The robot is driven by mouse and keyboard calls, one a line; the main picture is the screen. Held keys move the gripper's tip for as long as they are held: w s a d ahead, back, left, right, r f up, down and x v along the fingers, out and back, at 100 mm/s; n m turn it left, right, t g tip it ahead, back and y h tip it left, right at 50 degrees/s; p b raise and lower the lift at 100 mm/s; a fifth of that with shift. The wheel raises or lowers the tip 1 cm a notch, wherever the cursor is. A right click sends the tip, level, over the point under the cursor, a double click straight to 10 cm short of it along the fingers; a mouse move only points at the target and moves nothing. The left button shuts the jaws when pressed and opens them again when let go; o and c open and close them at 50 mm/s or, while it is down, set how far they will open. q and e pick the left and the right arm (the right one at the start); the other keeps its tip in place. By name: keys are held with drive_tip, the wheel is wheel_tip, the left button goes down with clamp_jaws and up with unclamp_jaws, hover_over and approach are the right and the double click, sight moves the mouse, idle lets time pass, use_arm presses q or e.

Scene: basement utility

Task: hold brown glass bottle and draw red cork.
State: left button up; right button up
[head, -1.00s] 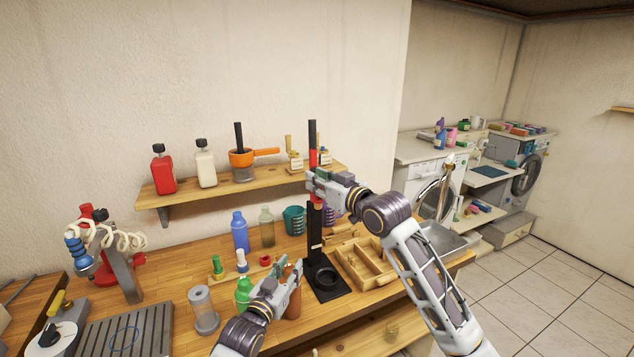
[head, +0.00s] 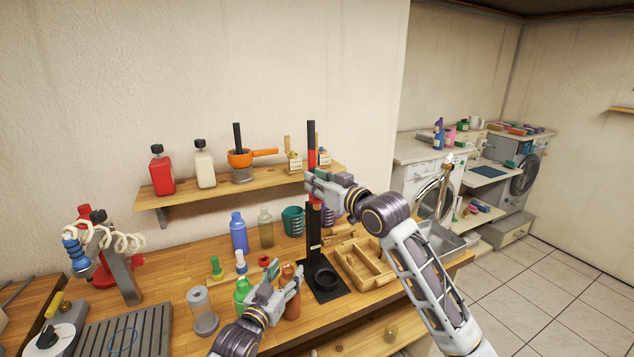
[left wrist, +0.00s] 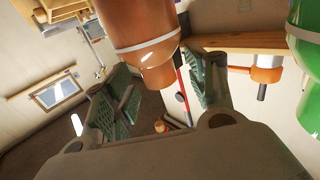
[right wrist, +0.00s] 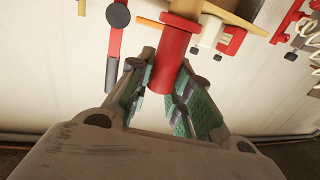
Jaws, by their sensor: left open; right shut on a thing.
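The brown glass bottle (head: 291,304) stands on the wooden bench, partly hidden behind my left gripper (head: 283,275). In the left wrist view, the brown bottle (left wrist: 142,28) reaches in between the spread fingers of that gripper (left wrist: 165,80), with no cork seen in its narrow end. My left gripper is open around the neck; I cannot tell whether a finger touches it. My right gripper (head: 315,183) is raised above the bench and shut on the red cork (right wrist: 172,65). Below that gripper, a red end of the cork (head: 317,204) shows in the head view.
A green bottle (head: 242,292) stands close left of the brown one. A black stand (head: 326,292) and a wooden divided tray (head: 362,268) are to its right. Blue (head: 239,234) and clear bottles stand behind. A shelf (head: 190,197) hangs above.

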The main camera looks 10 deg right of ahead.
use_arm(q)
drive_tip(key=v, duration=1)
idle(0.3)
drive_tip(key=shift+s+a, duration=0.1)
drive_tip(key=shift+s, duration=0.05)
drive_tip(key=shift+f, duration=0.1)
